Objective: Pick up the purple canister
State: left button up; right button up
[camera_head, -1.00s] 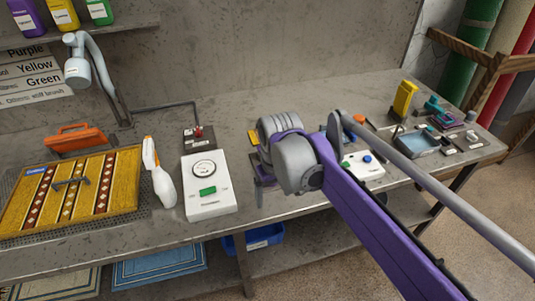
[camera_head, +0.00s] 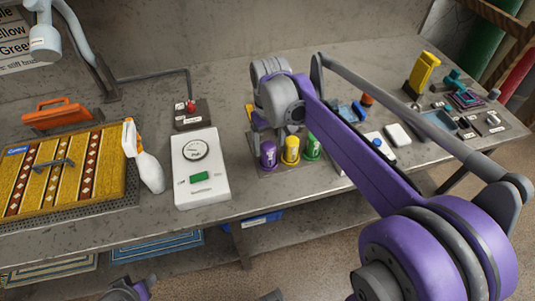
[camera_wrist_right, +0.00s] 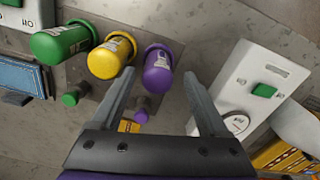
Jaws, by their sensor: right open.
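The purple canister (camera_head: 268,153) stands on a small holder plate at the table's front, left of a yellow canister (camera_head: 291,149) and a green canister (camera_head: 312,147). My right gripper is mostly hidden behind its wrist in the head view, just above and behind the canisters. In the right wrist view my right gripper (camera_wrist_right: 159,75) is open, and the purple canister (camera_wrist_right: 158,70) shows between its fingers, with no clear contact. The yellow (camera_wrist_right: 110,57) and green (camera_wrist_right: 62,42) canisters lie outside the left finger. A grey and purple part of mine shows at the bottom edge.
A white dial box (camera_head: 200,168) stands left of the canisters, with a spray bottle (camera_head: 146,160) and a patterned rug (camera_head: 60,172) beyond it. A white device (camera_head: 378,146) and a blue tray (camera_head: 438,121) lie to the right.

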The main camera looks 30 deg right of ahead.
aim_at(268, 154)
jog(key=shift+w+d+f, duration=0.1)
jog(key=shift+d+f, duration=0.05)
jog(key=shift+f, duration=0.55)
jog(key=f, duration=0.5)
jog(key=shift+w+f, duration=0.1)
jog(key=shift+w, duration=0.25)
grip_shut()
